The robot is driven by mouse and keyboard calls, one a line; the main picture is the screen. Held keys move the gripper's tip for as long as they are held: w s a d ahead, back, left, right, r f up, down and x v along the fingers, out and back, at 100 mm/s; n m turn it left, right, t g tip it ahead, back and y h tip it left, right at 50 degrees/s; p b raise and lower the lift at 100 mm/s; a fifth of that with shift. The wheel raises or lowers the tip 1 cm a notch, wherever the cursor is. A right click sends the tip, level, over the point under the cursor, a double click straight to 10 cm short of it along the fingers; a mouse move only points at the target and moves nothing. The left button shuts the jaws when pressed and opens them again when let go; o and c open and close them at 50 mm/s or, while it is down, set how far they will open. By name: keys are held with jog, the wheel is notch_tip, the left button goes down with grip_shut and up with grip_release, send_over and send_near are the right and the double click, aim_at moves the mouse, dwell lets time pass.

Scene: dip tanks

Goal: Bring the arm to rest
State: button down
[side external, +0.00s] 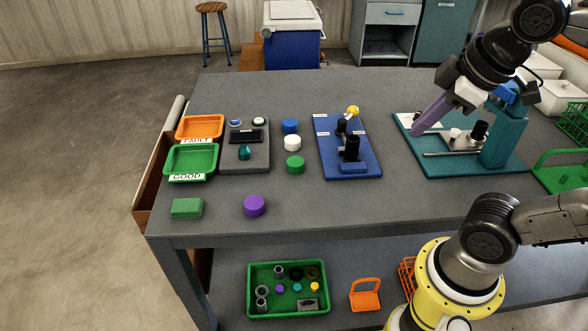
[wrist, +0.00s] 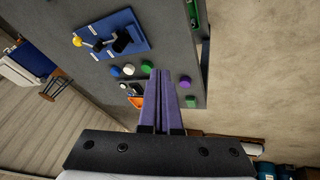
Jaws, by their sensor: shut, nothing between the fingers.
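My gripper (side external: 416,131) has long purple fingers and hangs at the right of the table, in front of the teal fixture. The fingers are shut and empty, pointing down and to the left. In the wrist view the two fingers (wrist: 161,73) lie side by side, and the table is seen tilted beyond them. In the side view the fingertips overlap the left part of the teal fixture (side external: 496,135); I cannot tell how far above it they are.
The grey table (side external: 330,215) holds a blue fixture (side external: 358,168), several coloured round pieces, a grey panel (side external: 257,160), an orange tray (side external: 184,135) marked FAULT and a green tray (side external: 170,170) marked GOOD. A purple disc (side external: 254,206) sits near the front. The table's front middle is clear.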

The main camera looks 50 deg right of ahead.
jog(key=shift+s+a+f+m+y, duration=0.15)
jog(key=shift+a+f+m, duration=0.15)
jog(key=shift+f+m, duration=0.45)
jog(key=shift+w+a+f+m+y, duration=0.1)
jog(key=shift+a+f+m+y, duration=0.15)
jog(key=shift+f+m, duration=0.55)
jog(key=shift+s+a+f+m+y, duration=0.1)
jog(key=shift+a+f+m, duration=0.3)
jog(key=shift+f, duration=0.6)
